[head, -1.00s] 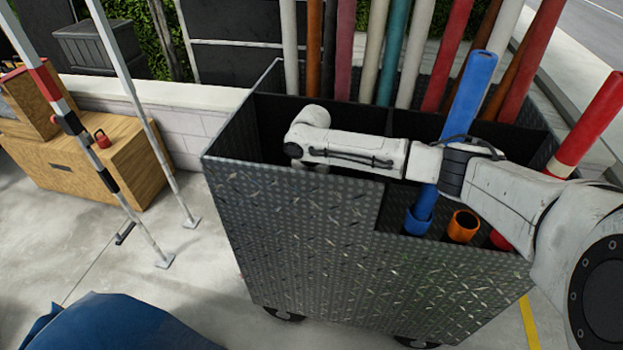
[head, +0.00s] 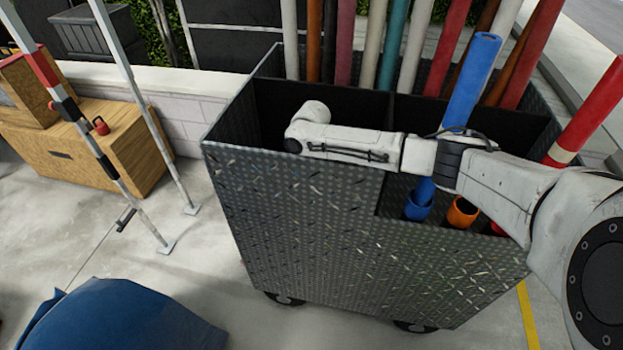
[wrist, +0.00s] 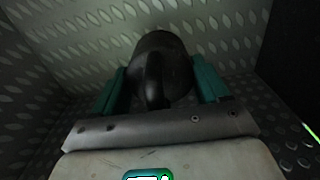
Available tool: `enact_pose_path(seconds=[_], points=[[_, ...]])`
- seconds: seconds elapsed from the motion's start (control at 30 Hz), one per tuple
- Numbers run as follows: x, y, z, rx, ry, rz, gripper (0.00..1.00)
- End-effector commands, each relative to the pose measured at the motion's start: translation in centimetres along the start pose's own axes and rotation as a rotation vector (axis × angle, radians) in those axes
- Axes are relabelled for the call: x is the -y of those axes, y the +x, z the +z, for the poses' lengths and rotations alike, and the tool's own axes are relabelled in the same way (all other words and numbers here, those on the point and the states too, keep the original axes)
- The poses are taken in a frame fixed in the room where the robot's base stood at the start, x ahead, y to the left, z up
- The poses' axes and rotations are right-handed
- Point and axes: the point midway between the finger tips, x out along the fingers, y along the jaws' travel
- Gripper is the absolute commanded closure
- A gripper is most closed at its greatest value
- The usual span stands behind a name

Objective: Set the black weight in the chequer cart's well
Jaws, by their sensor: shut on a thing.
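The chequer cart (head: 300,230) is a dark diamond-plate bin on casters, seen in the head view with several poles standing in it. My arm reaches over its front wall into the left well, and my gripper is hidden inside there in that view. In the wrist view my gripper (wrist: 160,92) is shut on the black weight (wrist: 162,62), a dark rounded body with a handle between the teal fingers. Diamond-plate walls and floor of the well surround it. I cannot tell whether the weight touches the floor.
A blue pipe (head: 470,85) and an orange tube (head: 462,212) stand in the right compartment, close to my arm. A red weight (head: 101,126) sits on a wooden box (head: 100,160) at left, behind striped poles. A blue cover (head: 125,318) lies at the lower left.

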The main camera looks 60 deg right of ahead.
Motion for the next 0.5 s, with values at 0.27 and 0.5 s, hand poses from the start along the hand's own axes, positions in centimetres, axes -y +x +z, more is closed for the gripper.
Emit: enact_pose_path(seconds=[0.27, 0.5], points=[[0.02, 0.26, -0.04, -0.001, 0.000, -0.001, 0.18], [0.03, 0.33, -0.09, -0.002, -0.001, -0.002, 0.01]])
